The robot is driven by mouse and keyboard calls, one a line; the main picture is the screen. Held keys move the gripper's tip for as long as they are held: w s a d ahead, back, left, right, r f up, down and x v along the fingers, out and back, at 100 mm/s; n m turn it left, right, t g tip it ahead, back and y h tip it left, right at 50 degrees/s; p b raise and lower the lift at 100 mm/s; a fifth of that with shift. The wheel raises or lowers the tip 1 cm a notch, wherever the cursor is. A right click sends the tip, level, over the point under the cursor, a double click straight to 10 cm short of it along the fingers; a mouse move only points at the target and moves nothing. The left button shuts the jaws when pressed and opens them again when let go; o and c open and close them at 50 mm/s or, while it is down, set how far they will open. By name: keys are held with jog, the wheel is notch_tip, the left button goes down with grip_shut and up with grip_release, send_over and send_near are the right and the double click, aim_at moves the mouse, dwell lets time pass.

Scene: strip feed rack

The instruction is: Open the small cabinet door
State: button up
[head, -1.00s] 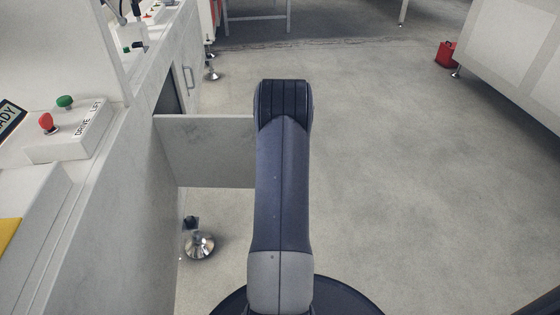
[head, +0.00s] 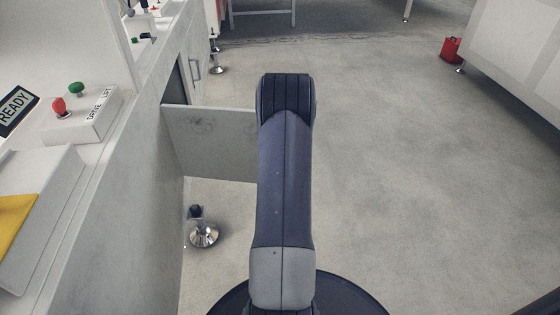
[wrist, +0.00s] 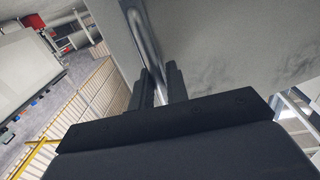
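The small cabinet door (head: 212,145) is a light grey panel. In the head view it stands swung out from the cabinet front, with a dark opening (head: 172,86) behind it. My arm hides its outer end. In the wrist view the door face (wrist: 240,45) fills the upper right, with its metal bar handle (wrist: 146,35) running down between my fingers. My gripper (wrist: 159,88) has one finger on each side of the handle and looks closed on it. The head view hides the gripper behind my arm.
A panel with a red button (head: 59,107) and a green button (head: 77,88) is on the machine at left. Another handle (head: 196,70) is farther along the cabinet. A levelling foot (head: 204,234) stands below the door.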

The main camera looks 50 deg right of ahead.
jog(key=p+v, duration=0.1)
jog(key=v, duration=0.9)
jog(key=shift+s+a, duration=0.25)
jog(key=shift+a, duration=0.1)
jog(key=shift+w+d, duration=0.1)
jog(key=b+x, duration=0.1)
jog(key=x, duration=1)
jog(key=shift+d, duration=0.35)
